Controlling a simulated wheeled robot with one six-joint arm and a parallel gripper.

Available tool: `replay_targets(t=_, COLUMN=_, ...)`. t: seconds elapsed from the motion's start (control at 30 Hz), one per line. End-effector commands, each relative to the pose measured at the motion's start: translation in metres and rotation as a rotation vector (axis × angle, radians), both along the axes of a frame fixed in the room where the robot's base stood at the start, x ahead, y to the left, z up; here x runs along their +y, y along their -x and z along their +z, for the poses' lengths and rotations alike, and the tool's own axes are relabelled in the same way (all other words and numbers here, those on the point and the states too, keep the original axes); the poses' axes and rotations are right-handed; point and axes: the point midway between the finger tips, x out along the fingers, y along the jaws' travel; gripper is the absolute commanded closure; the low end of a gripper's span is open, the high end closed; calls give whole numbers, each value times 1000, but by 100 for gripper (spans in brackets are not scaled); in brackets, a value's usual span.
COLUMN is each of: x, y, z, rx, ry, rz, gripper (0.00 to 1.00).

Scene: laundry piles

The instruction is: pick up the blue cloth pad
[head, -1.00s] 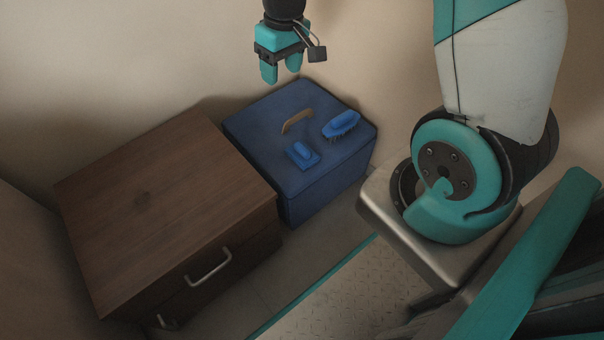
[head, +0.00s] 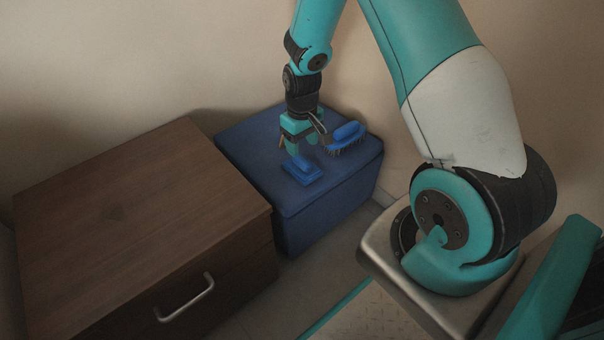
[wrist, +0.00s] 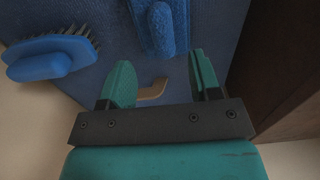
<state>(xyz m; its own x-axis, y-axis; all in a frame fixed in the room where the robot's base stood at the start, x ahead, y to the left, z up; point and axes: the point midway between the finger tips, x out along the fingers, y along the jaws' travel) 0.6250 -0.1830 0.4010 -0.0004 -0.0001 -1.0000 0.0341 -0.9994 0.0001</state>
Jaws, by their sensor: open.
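The blue cloth pad (head: 302,172), a flat block with a raised grip on top, lies on the blue box (head: 322,192). In the wrist view the pad (wrist: 158,24) is at the top middle, ahead of the fingertips. My gripper (head: 303,147) is low over the box, just behind the pad in the head view. In the wrist view my gripper (wrist: 160,72) has its two teal fingers apart with nothing held between them. Whether the fingertips touch the box top is hard to tell.
A blue brush (head: 345,137) with dark bristles lies right of my gripper; it shows at the left in the wrist view (wrist: 40,60). A tan handle (wrist: 153,89) on the box is partly hidden by my gripper. A brown wooden cabinet (head: 140,225) stands left of the box.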

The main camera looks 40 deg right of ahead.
Motion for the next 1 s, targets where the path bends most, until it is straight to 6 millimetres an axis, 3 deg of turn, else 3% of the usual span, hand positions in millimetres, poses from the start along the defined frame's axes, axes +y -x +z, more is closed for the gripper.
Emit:
replay_targets(t=0.27, x=1, y=2, z=-19, rx=1, ry=0, rz=1, gripper=43)
replay_targets(t=0.53, x=5, y=6, z=-58, rx=1, ry=-2, rz=0, gripper=43)
replay_targets(t=0.8, x=5, y=5, z=-59, rx=-1, ry=-2, rz=0, gripper=43)
replay_targets(t=1.0, x=5, y=5, z=-59, rx=-1, ry=-2, rz=0, gripper=88)
